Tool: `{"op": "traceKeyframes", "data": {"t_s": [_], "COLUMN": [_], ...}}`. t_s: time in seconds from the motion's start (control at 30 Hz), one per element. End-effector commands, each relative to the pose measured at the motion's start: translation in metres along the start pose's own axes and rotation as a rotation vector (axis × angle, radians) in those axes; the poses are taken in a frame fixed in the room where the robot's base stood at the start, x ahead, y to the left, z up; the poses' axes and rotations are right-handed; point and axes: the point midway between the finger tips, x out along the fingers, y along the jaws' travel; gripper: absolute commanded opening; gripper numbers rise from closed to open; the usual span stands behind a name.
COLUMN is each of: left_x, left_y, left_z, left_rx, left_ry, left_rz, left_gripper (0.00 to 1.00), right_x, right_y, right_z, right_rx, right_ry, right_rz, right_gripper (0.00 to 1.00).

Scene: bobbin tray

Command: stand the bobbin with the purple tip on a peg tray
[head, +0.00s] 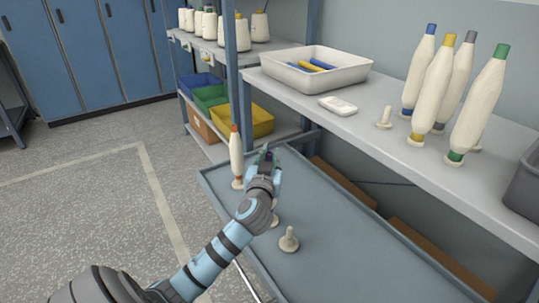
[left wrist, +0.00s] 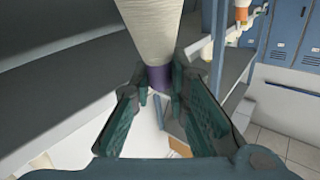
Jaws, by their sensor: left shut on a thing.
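The bobbin with the purple tip (left wrist: 160,78) shows in the left wrist view, its cream body (left wrist: 156,30) widening toward the top of the picture. My left gripper (left wrist: 160,98) is shut on it at the purple end. In the head view my left gripper (head: 267,158) is above the blue-grey peg tray (head: 335,240), and the held bobbin is mostly hidden there. A bare peg (head: 289,240) stands on the tray. Another cream piece (head: 273,222) is partly hidden by my arm. A bobbin with an orange tip (head: 236,155) stands upright left of the gripper. My right gripper is not in view.
On the shelf (head: 385,135) behind the tray stand several bobbins (head: 433,88), a bare peg (head: 384,118), a white box (head: 338,106) and a white bin (head: 303,80). Blue shelf posts (head: 238,70) rise behind the tray. The near right of the tray is clear.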

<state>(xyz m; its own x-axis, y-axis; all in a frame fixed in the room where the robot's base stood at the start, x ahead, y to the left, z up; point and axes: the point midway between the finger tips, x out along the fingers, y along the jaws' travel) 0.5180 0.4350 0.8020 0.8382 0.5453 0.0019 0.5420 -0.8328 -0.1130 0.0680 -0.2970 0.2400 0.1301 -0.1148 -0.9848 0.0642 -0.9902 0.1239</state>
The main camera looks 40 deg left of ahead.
Motion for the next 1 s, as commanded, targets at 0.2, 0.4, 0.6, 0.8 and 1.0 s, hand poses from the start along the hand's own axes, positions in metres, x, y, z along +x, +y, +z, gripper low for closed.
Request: {"op": "traceKeyframes", "data": {"t_s": [0.2, 0.4, 0.6, 0.8, 1.0], "left_x": [0.0, 0.0, 0.0, 0.0, -0.004], "left_y": [0.001, 0.002, 0.002, 0.002, 0.002], "left_z": [0.008, 0.014, 0.015, 0.015, 0.015], "left_rx": [0.0, 0.0, 0.0, 0.0, 0.0], "left_ry": [0.0, 0.0, 0.0, 0.0, 0.0], "left_rz": [0.0, 0.0, 0.0, 0.0, 0.001], "left_gripper": [0.0, 0.0, 0.29, 0.38, 0.38], "right_x": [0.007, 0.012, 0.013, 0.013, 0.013], "right_y": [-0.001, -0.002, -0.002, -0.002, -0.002], "right_z": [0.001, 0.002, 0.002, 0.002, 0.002], "right_rx": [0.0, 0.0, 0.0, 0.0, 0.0], "right_ry": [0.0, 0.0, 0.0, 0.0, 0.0], "right_rz": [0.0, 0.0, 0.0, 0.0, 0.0], "right_gripper": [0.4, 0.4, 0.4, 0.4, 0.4]}}
